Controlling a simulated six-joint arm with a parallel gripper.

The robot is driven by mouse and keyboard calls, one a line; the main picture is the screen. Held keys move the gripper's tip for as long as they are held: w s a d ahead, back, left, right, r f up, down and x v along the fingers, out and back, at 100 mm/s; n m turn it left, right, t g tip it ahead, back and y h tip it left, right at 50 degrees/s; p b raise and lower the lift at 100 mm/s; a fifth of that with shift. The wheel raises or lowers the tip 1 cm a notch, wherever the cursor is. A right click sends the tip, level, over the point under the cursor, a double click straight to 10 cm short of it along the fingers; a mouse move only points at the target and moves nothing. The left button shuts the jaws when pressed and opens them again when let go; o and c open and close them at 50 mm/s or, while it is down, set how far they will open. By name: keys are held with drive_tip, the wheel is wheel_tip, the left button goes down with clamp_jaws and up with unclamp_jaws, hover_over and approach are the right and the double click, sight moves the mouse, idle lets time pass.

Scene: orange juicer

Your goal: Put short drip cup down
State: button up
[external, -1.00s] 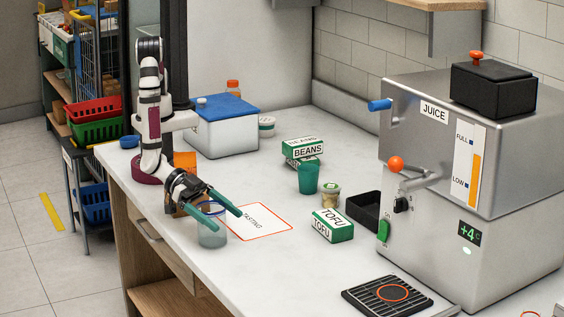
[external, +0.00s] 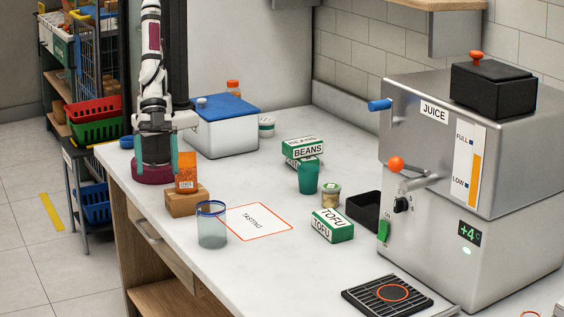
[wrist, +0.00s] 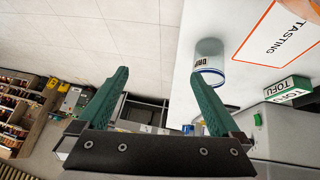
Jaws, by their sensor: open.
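The short drip cup (external: 211,230) is a clear cup with a blue rim. It stands upright on the counter, near the front left edge and just left of the tasting mat (external: 262,222). In the wrist view the cup (wrist: 207,64) shows part of its lettering, near the tip of the right finger. My gripper (external: 157,170) is open and empty, with two teal fingers. It is drawn back to the upper left, near my base, apart from the cup. In the wrist view nothing is between the fingers (wrist: 160,75).
A cardboard box (external: 184,204) with an orange carton (external: 186,180) on it stands between my gripper and the cup. A green cup (external: 308,180), tofu box (external: 333,226) and juicer (external: 470,150) are to the right. The front middle counter is clear.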

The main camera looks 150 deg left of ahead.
drive_tip(key=s+a+r+m+g+y, duration=0.2)
drive_tip(key=s+a+r+g, duration=0.1)
drive_tip(key=s+a, duration=0.5)
drive_tip(key=s+a+r+m+g+y, duration=0.2)
drive_tip(key=s+a, duration=0.6)
drive_tip(key=s, duration=0.6)
drive_tip(key=shift+s+r+m+g, duration=0.15)
drive_tip(key=shift+r+m+g, duration=0.35)
drive_tip(key=shift+r+g, duration=0.3)
drive_tip(key=shift+f, duration=0.1)
